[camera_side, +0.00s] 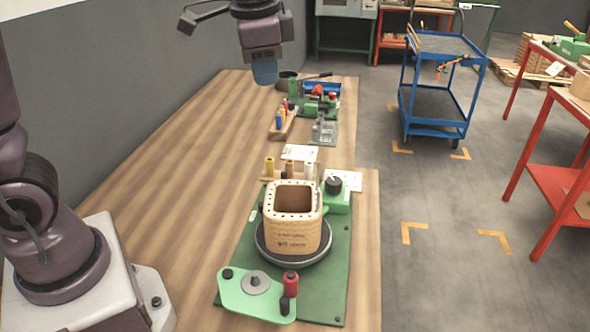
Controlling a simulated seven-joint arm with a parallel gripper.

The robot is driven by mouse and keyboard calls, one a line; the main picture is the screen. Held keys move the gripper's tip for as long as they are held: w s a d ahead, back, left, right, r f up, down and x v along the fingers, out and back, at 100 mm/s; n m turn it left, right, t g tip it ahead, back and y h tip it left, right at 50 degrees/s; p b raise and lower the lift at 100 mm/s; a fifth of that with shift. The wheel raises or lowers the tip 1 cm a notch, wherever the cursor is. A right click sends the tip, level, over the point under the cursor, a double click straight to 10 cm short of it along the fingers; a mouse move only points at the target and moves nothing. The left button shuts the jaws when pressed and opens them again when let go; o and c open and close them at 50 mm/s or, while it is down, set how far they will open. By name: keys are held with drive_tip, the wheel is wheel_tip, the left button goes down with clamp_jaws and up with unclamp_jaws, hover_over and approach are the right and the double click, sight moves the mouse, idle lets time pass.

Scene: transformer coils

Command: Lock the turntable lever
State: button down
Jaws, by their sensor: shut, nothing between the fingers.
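The turntable (262,246) is a dark round disc on a green base plate (325,295). A square, hollow tan coil (291,240) stands upright on it. In front, a light green plate (237,297) carries a grey round hub, a red knob (291,279) and a black knob (285,305). Behind the coil, a green block carries another black knob (333,185). I cannot tell which part is the lever. My gripper (265,76), with blue fingertips, is shut and empty, high above the table and well apart from the turntable.
Yellow and brown spools (270,167) and paper sheets lie behind the fixture. Farther back are a wooden rack of coloured tools (284,122) and a green fixture (324,132). The wooden table (190,190) is clear left of the fixture. A blue cart (437,85) stands on the floor.

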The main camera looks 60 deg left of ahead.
drive_tip(key=w+a+f+m+g+y, duration=0.2)
drive_tip(key=w+f+m+g, duration=0.2)
drive_tip(key=w+f, duration=1.1)
wheel_tip(320, 180, down, 4)
drive_tip(key=m, duration=0.2)
drive_tip(key=shift+w+m, duration=0.15)
drive_tip(key=shift+m, duration=0.15)
drive_tip(key=x, duration=1)
drive_tip(key=shift+a, duration=0.15)
drive_tip(key=shift+s+a+r, duration=0.1)
drive_tip(key=shift+s+a, duration=0.65)
drive_tip(key=shift+a, duration=0.35)
drive_tip(key=shift+s+a, duration=0.35)
drive_tip(key=shift+a, duration=0.25)
